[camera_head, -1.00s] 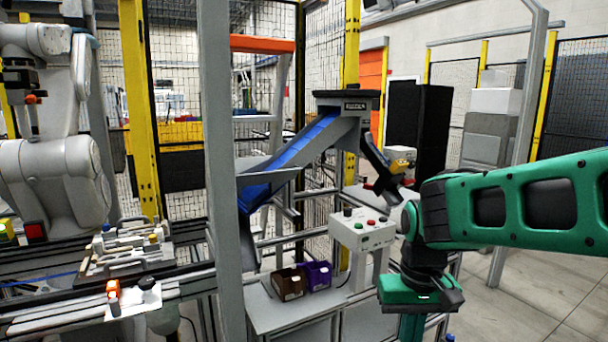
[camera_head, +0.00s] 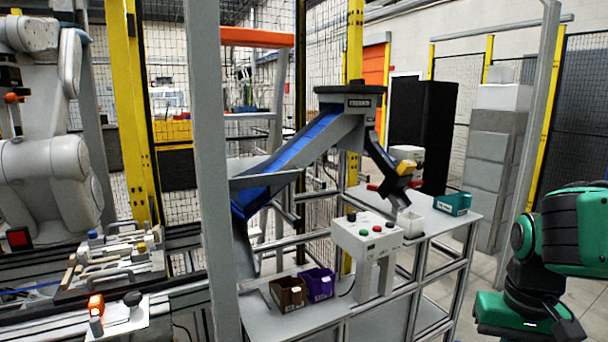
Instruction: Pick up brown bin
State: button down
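The brown bin (camera_head: 288,293) is a small open-topped bin with a pale label on its front. It sits upright on the low grey shelf (camera_head: 262,322), left of the purple bin (camera_head: 318,283) and close beside it. What is inside the brown bin is too small to tell. My green and black arm shows at the right edge, well apart from the bins. My gripper is not visible in this view.
A control box (camera_head: 365,238) with coloured buttons stands right of the bins. A grey post (camera_head: 208,180) rises left of them. A teal bin (camera_head: 452,203) stands on the higher bench at right. A blue chute (camera_head: 295,155) slopes behind. Bare shelf lies in front of the bins.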

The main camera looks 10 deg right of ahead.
aim_at(291, 295)
jog(key=z, duration=0.05)
jog(key=i, duration=1)
jog(key=u, duration=0.05)
